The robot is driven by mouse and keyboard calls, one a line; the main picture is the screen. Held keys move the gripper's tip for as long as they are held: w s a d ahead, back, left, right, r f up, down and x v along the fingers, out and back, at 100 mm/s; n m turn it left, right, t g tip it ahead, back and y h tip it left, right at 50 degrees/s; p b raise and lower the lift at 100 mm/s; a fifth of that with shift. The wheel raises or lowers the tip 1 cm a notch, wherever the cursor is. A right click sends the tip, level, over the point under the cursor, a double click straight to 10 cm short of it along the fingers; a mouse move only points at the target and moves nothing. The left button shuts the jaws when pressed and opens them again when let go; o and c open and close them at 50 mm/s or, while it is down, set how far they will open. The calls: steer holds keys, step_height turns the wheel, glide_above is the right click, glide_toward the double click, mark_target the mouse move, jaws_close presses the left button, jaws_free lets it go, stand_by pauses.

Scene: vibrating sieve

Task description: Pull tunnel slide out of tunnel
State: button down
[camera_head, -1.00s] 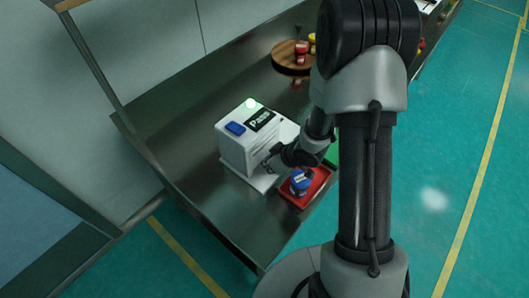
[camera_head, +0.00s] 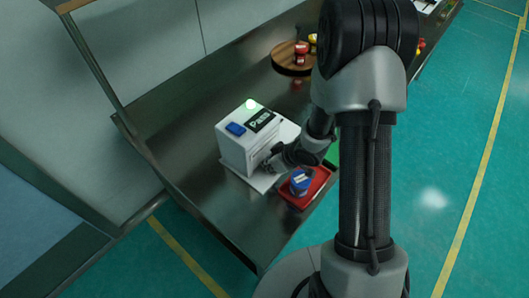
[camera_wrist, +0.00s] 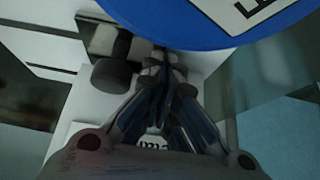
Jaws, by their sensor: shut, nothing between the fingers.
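The tunnel appears to be the white box-shaped machine (camera_head: 238,152), with a blue piece on top, a dark label and a green-lit lamp. A flat white plate (camera_head: 262,184), apparently the slide, sticks out at its front base. My gripper (camera_head: 267,167) is low at the machine's front, just above this plate. In the wrist view my gripper (camera_wrist: 166,75) is shut and empty, with its fingertips together beside a dark round knob-like part (camera_wrist: 112,75). I cannot tell whether they touch it. The machine's opening is mostly hidden by my gripper.
A blue container (camera_head: 300,182) stands in a red tray (camera_head: 291,200) close to the right of my gripper. Its round blue top (camera_wrist: 200,22) fills the upper wrist view. A round wooden board (camera_head: 287,68) with small jars is farther back. The metal table (camera_head: 205,185) is clear left of the machine.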

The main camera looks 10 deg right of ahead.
steer(key=shift+w+d+r+p, duration=0.1)
steer(key=shift+w+d+p, duration=1.2)
steer(key=shift+d+p, duration=0.65)
steer(key=shift+w+d+f+p, duration=0.1)
steer(key=shift+w+d+p, duration=1.35)
steer(key=shift+p, duration=0.7)
steer(key=shift+w+d+r+p, duration=0.1)
steer(key=shift+w+d+p, duration=1.05)
steer(key=shift+d+p, duration=0.85)
steer(key=shift+w+d, duration=0.15)
steer(key=shift+d, duration=0.1)
steer(key=shift+a, duration=0.1)
steer(key=shift+s+a, duration=0.35)
steer(key=shift+a, duration=0.1)
steer(key=p+v, duration=0.7)
steer(key=v, duration=0.2)
steer(key=shift+w, duration=0.1)
